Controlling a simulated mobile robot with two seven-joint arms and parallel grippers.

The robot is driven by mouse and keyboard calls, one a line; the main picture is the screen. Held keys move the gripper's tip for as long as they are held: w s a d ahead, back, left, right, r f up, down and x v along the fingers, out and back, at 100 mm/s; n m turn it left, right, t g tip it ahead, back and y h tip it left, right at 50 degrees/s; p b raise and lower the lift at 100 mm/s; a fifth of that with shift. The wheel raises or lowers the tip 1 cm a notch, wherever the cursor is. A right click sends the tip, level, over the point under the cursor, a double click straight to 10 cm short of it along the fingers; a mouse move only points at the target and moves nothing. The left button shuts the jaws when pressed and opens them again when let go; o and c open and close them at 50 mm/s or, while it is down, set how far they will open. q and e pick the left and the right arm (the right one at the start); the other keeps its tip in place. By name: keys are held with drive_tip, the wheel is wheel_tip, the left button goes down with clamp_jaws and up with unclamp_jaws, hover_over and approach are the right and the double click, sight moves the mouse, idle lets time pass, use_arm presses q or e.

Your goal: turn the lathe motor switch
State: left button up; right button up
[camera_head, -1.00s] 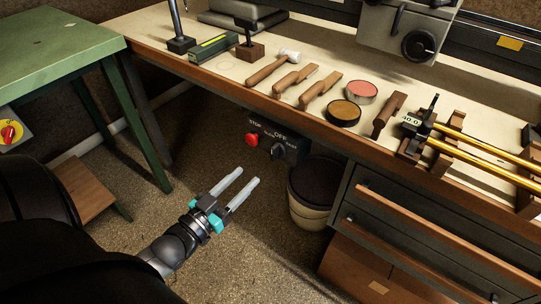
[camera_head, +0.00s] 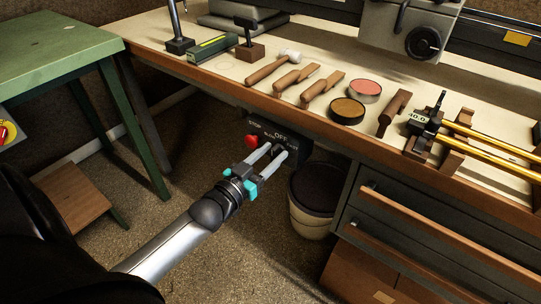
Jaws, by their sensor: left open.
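The lathe motor switch box (camera_head: 296,147) is a dark panel under the front edge of the bench, with white lettering that includes OFF. A red stop button (camera_head: 252,141) is at its left. The black switch knob is mostly hidden behind my left gripper's fingers. My left gripper (camera_head: 272,157) is open, with its two pale fingers reaching up to the panel, one on either side of the knob area. I cannot tell whether the fingers touch the knob. My right gripper is not in view.
The wooden bench (camera_head: 225,73) overhangs the panel and holds several hand tools, two round tins and brass tubes (camera_head: 490,155). A dark-topped bin (camera_head: 316,190) stands just right of the gripper. A green table (camera_head: 60,55) is at left.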

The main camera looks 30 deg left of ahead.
use_arm(q)
clamp_jaws()
idle(0.3)
idle(0.3)
